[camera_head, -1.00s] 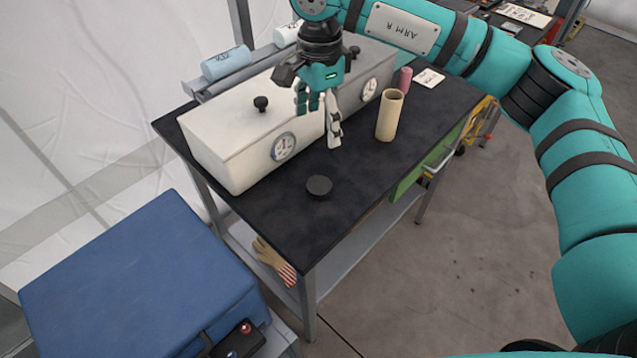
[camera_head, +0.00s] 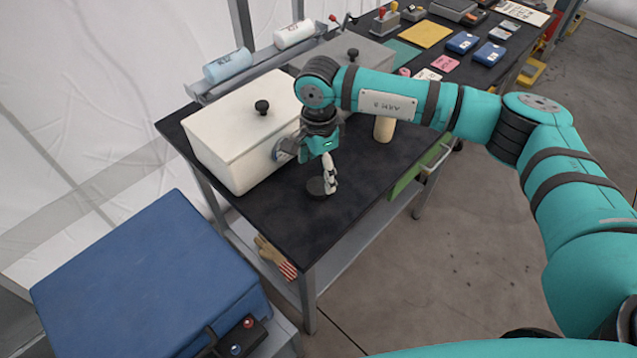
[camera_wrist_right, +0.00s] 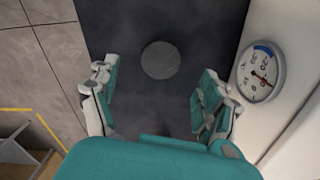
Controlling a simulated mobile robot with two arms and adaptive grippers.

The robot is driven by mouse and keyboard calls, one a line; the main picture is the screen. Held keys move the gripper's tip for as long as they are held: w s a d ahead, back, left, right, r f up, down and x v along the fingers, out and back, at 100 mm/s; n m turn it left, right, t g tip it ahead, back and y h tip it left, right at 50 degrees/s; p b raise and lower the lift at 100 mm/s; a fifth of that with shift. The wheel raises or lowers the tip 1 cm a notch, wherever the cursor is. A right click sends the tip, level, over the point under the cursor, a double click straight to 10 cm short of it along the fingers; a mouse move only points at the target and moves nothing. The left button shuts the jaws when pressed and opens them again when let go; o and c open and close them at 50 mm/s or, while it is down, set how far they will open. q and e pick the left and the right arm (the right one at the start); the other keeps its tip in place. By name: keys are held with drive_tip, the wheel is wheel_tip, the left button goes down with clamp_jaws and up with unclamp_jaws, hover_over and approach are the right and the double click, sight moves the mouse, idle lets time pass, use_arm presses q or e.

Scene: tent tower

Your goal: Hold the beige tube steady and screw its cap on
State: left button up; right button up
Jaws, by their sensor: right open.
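The beige tube (camera_head: 384,129) stands upright on the black table, its upper part hidden behind my right arm. The dark round cap (camera_head: 316,187) lies flat on the table near the front and is partly covered by my right gripper (camera_head: 326,184). In the right wrist view the cap (camera_wrist_right: 160,60) lies ahead, between the lines of the two open fingers of my right gripper (camera_wrist_right: 155,100). Nothing is between the fingertips, and I cannot tell how high they are above the cap. My left gripper is in no view.
A white box (camera_head: 232,135) with a black knob and a dial stands left of the gripper, close to it. The black table (camera_head: 300,225) is bare in front. A blue case (camera_head: 140,275) stands at the lower left. Blue boxes (camera_head: 462,42) and cards lie at the back right.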

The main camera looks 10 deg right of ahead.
sight(319, 186)
drive_tip(key=shift+f+p, duration=0.35)
drive_tip(key=shift+p, duration=0.05)
wheel_tip(319, 186, down, 4)
drive_tip(key=shift+w+r+p, duration=0.1)
drive_tip(key=shift+r+p, duration=0.05)
drive_tip(key=shift+p, duration=0.65)
drive_tip(key=shift+f, duration=0.4)
drive_tip(key=c, duration=0.9)
